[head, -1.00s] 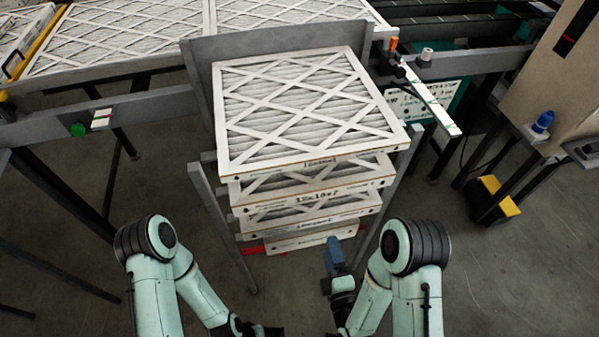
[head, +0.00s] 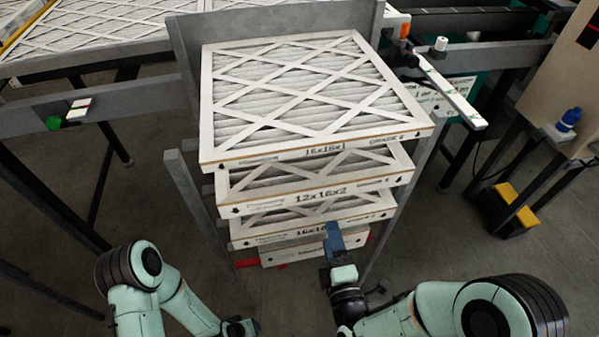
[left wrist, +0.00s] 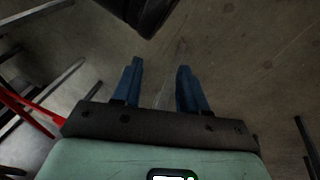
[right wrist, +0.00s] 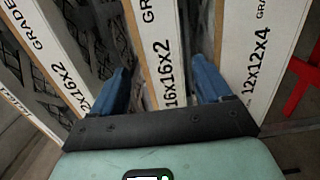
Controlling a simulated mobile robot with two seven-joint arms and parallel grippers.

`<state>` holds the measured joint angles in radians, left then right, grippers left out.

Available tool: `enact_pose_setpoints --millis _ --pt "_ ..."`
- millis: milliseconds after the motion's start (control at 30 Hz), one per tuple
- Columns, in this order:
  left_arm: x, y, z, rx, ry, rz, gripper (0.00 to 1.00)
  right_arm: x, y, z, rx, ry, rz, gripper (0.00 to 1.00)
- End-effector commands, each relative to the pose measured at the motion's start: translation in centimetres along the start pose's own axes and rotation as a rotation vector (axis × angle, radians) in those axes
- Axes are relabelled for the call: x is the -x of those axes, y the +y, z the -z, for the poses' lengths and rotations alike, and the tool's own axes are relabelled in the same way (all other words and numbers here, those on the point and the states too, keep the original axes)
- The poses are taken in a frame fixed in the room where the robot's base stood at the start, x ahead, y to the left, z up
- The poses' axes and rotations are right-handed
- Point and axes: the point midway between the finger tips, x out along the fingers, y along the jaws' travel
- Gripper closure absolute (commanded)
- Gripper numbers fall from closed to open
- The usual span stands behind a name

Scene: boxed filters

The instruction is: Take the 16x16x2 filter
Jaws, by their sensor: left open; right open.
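The 16x16x2 filter (head: 290,236) is third from the top in a stack of flat white-framed filters. Its printed front edge faces me, partly hidden by my right gripper (head: 334,238). In the right wrist view, my right gripper (right wrist: 162,78) is open, with a blue finger on each side of the edge of the 16x16x2 filter (right wrist: 158,35). I cannot tell how far the fingers reach past that edge. My left gripper (left wrist: 157,72) is open and empty above the floor. It shows only partly at the bottom of the head view.
Above lie the 16x16x1 filter (head: 310,100) and the 12x16x2 filter (head: 275,200). The 12x12x4 filter (right wrist: 265,55) lies just below. Grey rack posts (head: 193,195) flank the stack. A conveyor frame (head: 85,128) stands behind.

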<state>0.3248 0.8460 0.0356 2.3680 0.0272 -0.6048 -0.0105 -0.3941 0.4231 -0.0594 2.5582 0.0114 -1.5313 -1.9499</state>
Motion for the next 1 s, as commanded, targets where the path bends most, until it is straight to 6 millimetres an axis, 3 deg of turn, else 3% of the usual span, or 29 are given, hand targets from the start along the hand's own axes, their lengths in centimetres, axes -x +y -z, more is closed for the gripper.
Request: enact_pose_setpoints --millis 100,367,600,933,967,1000 --pt "-0.4 -0.4 -0.3 0.003 -0.008 0.006 0.57 -1.7 0.0 0.0 0.0 -0.002 -0.002 0.22" --pt "-0.8 -0.8 -1.0 0.008 -0.031 0.015 0.57 -3.6 -0.2 0.1 0.0 0.0 0.0 0.22" --pt "-1.6 -2.0 -2.5 0.019 -0.075 0.035 0.57 -7.1 -0.7 0.2 0.0 -0.001 -0.001 0.22" --pt "-1.7 -2.1 -2.7 0.021 -0.084 0.038 0.57 -7.9 -0.6 0.2 0.001 0.001 0.001 0.22" --pt "-1.7 -2.1 -2.7 0.021 -0.084 0.038 0.57 -7.9 -0.6 0.2 0.001 0.001 0.001 0.29" --pt "-1.7 -2.1 -2.7 0.021 -0.084 0.038 0.57 -7.9 -0.6 0.2 0.001 0.001 0.0 0.42"
